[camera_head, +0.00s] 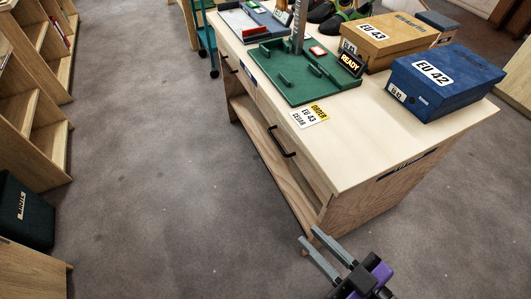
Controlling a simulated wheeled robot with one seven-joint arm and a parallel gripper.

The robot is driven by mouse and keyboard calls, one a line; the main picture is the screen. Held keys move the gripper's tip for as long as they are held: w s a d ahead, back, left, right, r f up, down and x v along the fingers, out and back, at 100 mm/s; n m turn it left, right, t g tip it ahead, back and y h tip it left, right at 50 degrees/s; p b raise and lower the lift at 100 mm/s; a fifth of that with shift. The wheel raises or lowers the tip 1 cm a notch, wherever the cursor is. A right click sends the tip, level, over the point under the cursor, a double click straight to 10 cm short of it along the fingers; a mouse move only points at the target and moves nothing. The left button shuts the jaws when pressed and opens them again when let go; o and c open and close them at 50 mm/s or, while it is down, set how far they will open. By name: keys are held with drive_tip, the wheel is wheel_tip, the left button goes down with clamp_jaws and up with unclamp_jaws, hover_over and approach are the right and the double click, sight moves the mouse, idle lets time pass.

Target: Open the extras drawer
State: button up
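A wooden bench (345,168) stands in the middle, with drawer fronts along its left long side. The nearer drawer front has a dark bar handle (281,146) and looks closed. A farther drawer front has another dark handle (227,66) and also looks closed. I cannot read any label that tells which is the extras drawer. My gripper (308,236) is at the bottom, in front of the bench's near corner. Its two grey fingers are apart and empty, and it appears clear of the handles.
On top are a green tray (283,87), an order card (309,116), a brown EU 43 box (390,38) and a blue EU 42 box (447,82). Wooden shelves (48,150) and a dark box (24,212) stand left. The carpet between is clear.

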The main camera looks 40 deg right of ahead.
drive_tip(key=w+d+f+b, duration=0.1)
drive_tip(key=w+f+b, duration=0.2)
drive_tip(key=w+f, duration=0.4)
drive_tip(key=n+g+h+b, duration=0.3)
drive_tip(key=n+h+b, duration=0.25)
drive_tip(key=h, duration=0.25)
approach(277, 143)
drive_tip(key=r+x, duration=0.1)
drive_tip(key=x, duration=0.3)
drive_tip(key=shift+m, duration=0.25)
drive_tip(key=shift+f+b+x, duration=0.15)
drive_tip(key=shift+f+x, duration=0.05)
drive_tip(key=shift+x, duration=0.95)
drive_tip(key=shift+f+b+x, duration=0.15)
drive_tip(key=shift+f+x, duration=0.1)
drive_tip(key=shift+x, duration=0.9)
drive_tip(key=shift+f+b+x, duration=0.15)
drive_tip(key=shift+f+x, duration=0.05)
drive_tip(key=shift+x, duration=0.95)
drive_tip(key=shift+a, duration=0.1)
clamp_jaws()
drive_tip(key=shift+y, duration=0.3)
